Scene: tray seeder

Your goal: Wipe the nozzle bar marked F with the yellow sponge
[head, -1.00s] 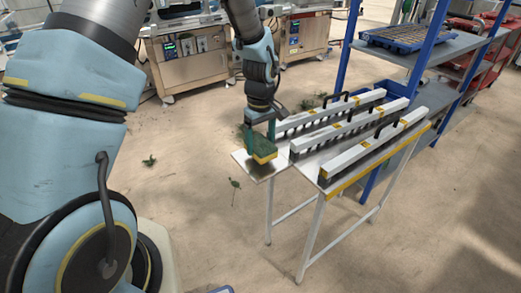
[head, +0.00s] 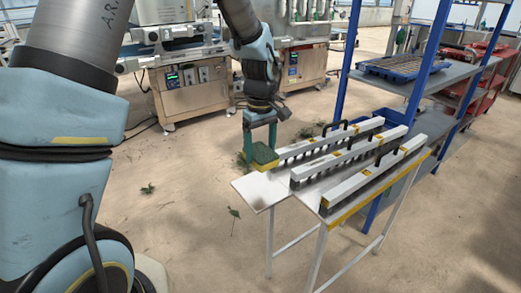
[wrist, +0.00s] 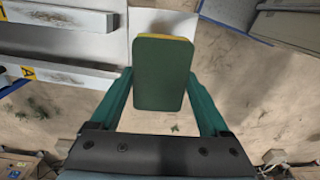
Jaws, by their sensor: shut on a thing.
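My gripper (head: 262,146) is shut on the yellow sponge (head: 264,156), whose upper face is dark green. In the wrist view the sponge (wrist: 163,75) sits between the fingers, with a thin yellow edge at its far end. The sponge appears held clear above the left end of the white table, beside the bar ends. Three white nozzle bars lie side by side: a back bar (head: 325,144), a middle bar (head: 350,157) and a front bar (head: 375,180).
The white table (head: 262,190) has a bare left end. A blue shelf rack (head: 421,77) with a tray (head: 400,65) stands behind on the right. Metal machines (head: 190,88) stand at the back. Plant scraps (head: 235,215) lie on the open floor.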

